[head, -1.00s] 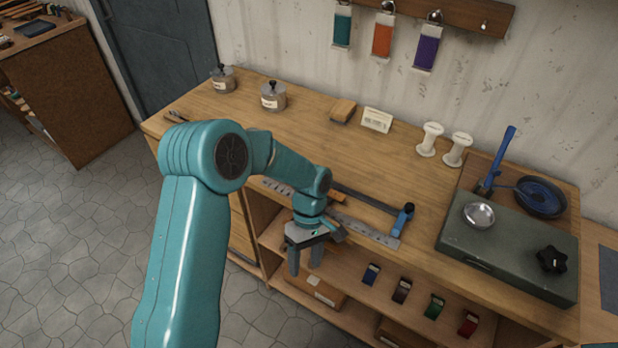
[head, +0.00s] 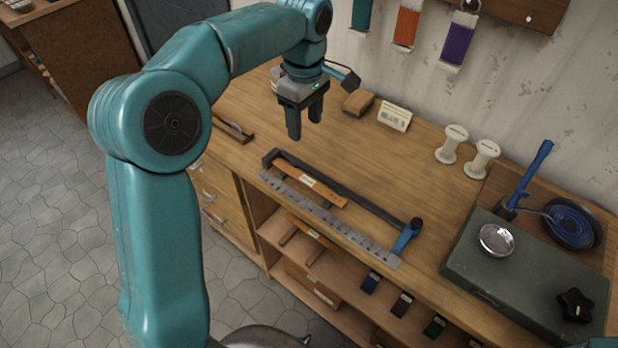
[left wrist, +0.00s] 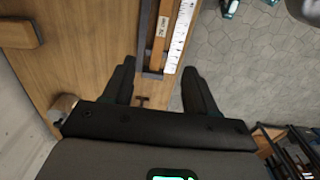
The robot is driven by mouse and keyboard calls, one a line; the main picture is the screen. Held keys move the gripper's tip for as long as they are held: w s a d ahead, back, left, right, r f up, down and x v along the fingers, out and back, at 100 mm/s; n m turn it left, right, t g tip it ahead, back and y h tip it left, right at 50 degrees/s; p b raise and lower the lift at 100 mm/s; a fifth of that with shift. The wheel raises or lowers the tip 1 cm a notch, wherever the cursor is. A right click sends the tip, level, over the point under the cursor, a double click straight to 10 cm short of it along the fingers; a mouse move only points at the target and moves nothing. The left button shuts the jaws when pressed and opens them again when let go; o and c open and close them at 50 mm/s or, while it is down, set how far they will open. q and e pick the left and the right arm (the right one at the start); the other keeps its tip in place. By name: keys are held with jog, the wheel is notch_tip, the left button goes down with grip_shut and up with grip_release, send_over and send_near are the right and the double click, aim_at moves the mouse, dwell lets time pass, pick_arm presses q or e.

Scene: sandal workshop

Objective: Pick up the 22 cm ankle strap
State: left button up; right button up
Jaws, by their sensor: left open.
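A tan strap (head: 310,184) with a white label lies on the bench, between a dark bar with a blue end (head: 350,190) and a steel ruler (head: 325,215). In the left wrist view the strap (left wrist: 163,45) lies beyond the fingertips, its label small and probably reading 22 cm. My left gripper (head: 305,128) is open and empty, pointing down above the bench, behind the strap's left end and apart from it. In the left wrist view its fingers (left wrist: 158,75) are spread, with the bar's end between them. My right gripper is not in view.
Another labelled strap (head: 312,230) is on the shelf below. A brown block (head: 358,102), a card (head: 394,116) and two white spools (head: 452,144) stand toward the wall. A green-grey case (head: 520,255) fills the right end. The bench between bar and spools is clear.

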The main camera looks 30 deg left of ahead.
pick_arm(q)
send_over(306, 179)
notch_tip(306, 179, down, 10)
jog(key=shift+r, duration=0.1)
jog(key=shift+s+d+f, duration=0.1)
jog(key=shift+d+f, duration=0.05)
jog(key=shift+f, duration=0.4)
notch_tip(306, 179, down, 5)
jog(key=shift+f+p, duration=0.15)
jog(key=shift+p, duration=0.45)
grip_shut()
